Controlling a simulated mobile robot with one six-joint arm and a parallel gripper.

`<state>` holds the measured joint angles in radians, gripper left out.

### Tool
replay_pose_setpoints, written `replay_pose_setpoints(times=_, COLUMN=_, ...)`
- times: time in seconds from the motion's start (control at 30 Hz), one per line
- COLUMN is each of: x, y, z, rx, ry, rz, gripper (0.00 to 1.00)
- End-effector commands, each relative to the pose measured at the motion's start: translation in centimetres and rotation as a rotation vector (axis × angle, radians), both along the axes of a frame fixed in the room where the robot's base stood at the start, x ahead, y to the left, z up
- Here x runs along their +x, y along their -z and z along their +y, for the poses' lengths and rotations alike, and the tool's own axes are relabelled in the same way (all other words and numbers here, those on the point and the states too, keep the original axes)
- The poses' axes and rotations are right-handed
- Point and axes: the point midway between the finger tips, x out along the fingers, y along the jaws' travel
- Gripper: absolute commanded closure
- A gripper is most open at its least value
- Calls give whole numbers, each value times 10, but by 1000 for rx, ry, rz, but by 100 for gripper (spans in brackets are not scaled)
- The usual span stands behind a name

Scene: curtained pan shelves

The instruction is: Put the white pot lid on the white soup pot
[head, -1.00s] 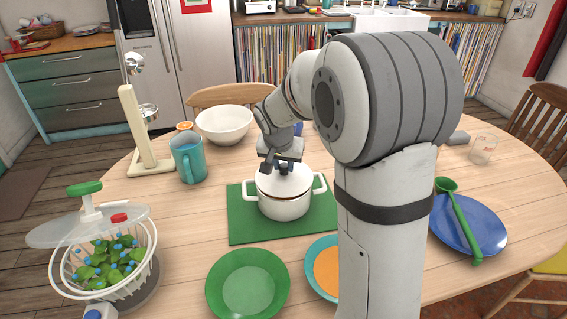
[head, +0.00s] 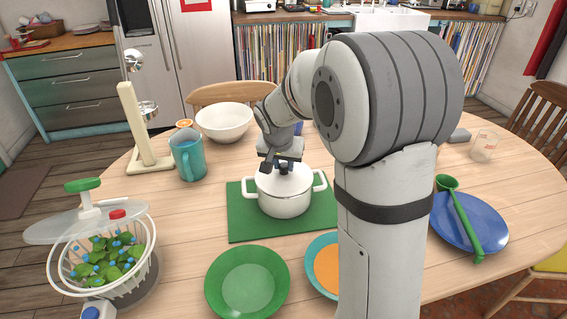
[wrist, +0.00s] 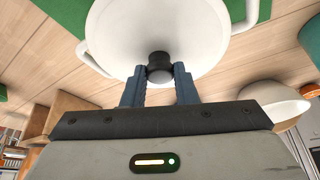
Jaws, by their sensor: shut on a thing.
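The white soup pot (head: 285,205) stands on a green mat (head: 240,230) on the wooden table, one handle to each side. The white pot lid (head: 284,181) covers the pot's top, level, with no gap visible at the rim. My gripper (head: 284,169) is directly above the lid, pointing down. In the wrist view my gripper (wrist: 159,75) has its two blue fingers shut on the dark knob (wrist: 159,62) of the white pot lid (wrist: 155,25). Pot handles show on both sides of the lid there. The far side of the rim is hidden.
A teal mug (head: 187,158) and white bowl (head: 224,124) stand behind left. A green plate (head: 248,283) lies in front. A salad spinner (head: 105,262) is at left. A blue plate (head: 480,225) with a green ladle (head: 460,220) lies at right, beyond my arm.

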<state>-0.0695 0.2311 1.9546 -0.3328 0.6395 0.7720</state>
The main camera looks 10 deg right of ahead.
Motion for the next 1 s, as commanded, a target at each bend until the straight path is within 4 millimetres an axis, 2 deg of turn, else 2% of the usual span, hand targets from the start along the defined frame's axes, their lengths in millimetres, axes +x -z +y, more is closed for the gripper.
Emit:
replay_pose_setpoints(times=0.37, x=0, y=6, z=-1, rx=0, ry=1, rz=-1, gripper=100)
replay_pose_setpoints(times=0.4, x=0, y=5, z=-1, rx=0, ry=1, rz=-1, gripper=72)
replay_pose_setpoints(times=0.6, x=0, y=5, z=-1, rx=0, ry=1, rz=-1, gripper=55)
replay_pose_setpoints(times=0.7, x=0, y=5, z=-1, rx=0, ry=1, rz=0, gripper=49)
replay_pose_setpoints(times=1.0, x=-2, y=-1, z=1, rx=0, ry=1, rz=-1, gripper=49)
